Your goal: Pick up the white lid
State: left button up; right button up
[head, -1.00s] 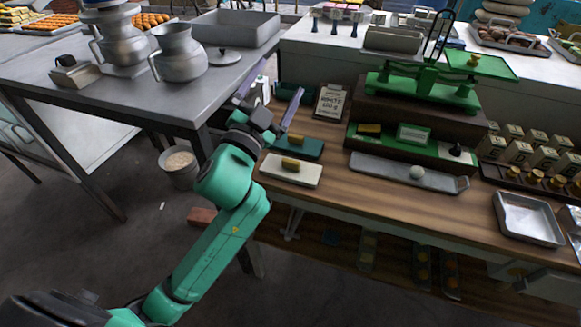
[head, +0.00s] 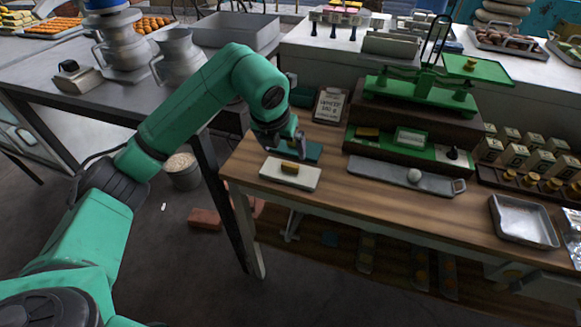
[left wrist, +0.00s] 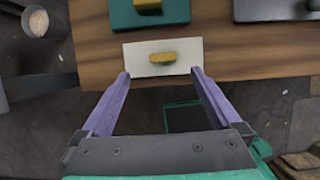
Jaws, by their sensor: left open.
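The white lid (head: 305,179) is a flat rectangular plate with a yellow handle (head: 290,168). It lies on the wooden table near its left front corner. In the left wrist view the white lid (left wrist: 135,60) lies just beyond my fingertips, its handle (left wrist: 161,57) lined up between them. My left gripper (head: 283,145) hangs pointing down over the lid area, its fingers partly hidden by the wrist in the head view. In the left wrist view my left gripper (left wrist: 160,73) is open and empty, one finger toward each end of the lid. My right gripper is not in view.
A teal lid (head: 312,152) with a yellow handle lies just behind the white one. A small sign (head: 330,104) stands behind that. A grey tray (head: 380,170) and green scale (head: 425,90) are to the right. The steel table (head: 60,88) is at left.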

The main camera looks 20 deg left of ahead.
aim_at(290, 165)
pick_arm(q)
jog(key=p+x, duration=0.1)
jog(key=x, duration=0.1)
jog(key=p+x, duration=0.1)
jog(key=x, duration=0.2)
jog(key=p+x, duration=0.1)
jog(key=x, duration=0.2)
jog(key=shift+d+f+p, duration=0.3)
jog(key=shift+w+f, duration=0.1)
jog(key=shift+f, duration=0.1)
jog(key=c, duration=1.4)
jog(key=shift+r, duration=0.15)
